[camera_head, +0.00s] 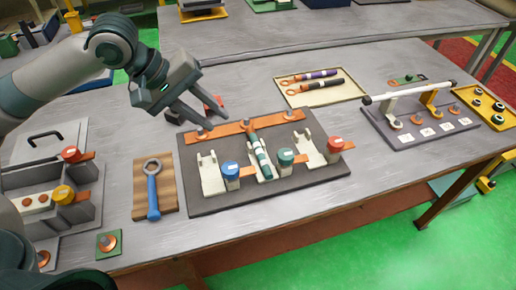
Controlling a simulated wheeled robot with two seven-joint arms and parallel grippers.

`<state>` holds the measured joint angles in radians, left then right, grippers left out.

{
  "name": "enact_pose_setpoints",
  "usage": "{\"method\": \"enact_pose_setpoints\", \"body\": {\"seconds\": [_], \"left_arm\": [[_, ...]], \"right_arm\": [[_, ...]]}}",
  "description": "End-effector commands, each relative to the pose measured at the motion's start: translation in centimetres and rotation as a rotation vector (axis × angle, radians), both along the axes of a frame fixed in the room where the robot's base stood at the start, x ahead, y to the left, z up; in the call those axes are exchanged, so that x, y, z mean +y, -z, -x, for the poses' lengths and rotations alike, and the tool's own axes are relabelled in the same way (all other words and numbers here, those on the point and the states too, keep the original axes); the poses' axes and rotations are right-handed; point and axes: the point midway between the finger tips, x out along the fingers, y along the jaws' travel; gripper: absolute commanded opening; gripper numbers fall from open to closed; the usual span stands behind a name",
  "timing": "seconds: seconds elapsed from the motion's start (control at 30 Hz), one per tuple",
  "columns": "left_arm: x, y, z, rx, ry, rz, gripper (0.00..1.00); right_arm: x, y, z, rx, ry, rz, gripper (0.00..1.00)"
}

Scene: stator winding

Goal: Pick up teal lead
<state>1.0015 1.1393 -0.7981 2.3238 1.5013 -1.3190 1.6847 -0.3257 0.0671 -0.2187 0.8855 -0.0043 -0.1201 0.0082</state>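The teal lead (261,156) is a dark teal rod with white bands. It lies tilted in the middle white cradle of a dark grey board (240,202), its upper end over an orange copper strip (228,130). My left gripper (202,110) is above and left of the lead, over the back left corner of the board. Its two fingers are spread and point down to the right, with nothing seen between them. The lead is apart from the gripper. My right gripper is not in view.
Blue (230,170), green (285,157) and red (335,144) capped posts stand close around the cradles. A tray (293,100) holds purple and black leads behind. A ring wrench (153,195) lies left. A fixture with a white bar (408,91) stands right.

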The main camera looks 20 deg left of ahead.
Motion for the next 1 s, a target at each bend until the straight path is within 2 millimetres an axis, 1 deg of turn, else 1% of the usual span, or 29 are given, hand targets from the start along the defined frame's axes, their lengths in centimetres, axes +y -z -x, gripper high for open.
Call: {"method": "enact_pose_setpoints", "body": {"seconds": [0.17,0.27,0.47,0.73,0.9,1.0], "left_arm": [[-0.4,0.7,-0.2,0.001,0.001,0.001,0.26],[-1.0,1.6,-0.6,0.002,0.002,0.001,0.26],[-2.6,4.4,-1.6,0.004,0.002,0.002,0.26],[-4.7,8.4,-3.0,0.004,0.001,0.001,0.26],[-5.5,9.8,-3.7,0.002,0.0,0.0,0.26],[-5.6,10.1,-3.8,0.0,0.0,0.0,0.26]], "right_arm": [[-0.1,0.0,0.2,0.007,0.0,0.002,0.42],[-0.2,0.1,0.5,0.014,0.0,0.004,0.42],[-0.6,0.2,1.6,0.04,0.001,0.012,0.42],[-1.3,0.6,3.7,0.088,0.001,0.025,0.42],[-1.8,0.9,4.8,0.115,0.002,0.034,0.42],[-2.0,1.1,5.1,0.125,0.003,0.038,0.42]]}}
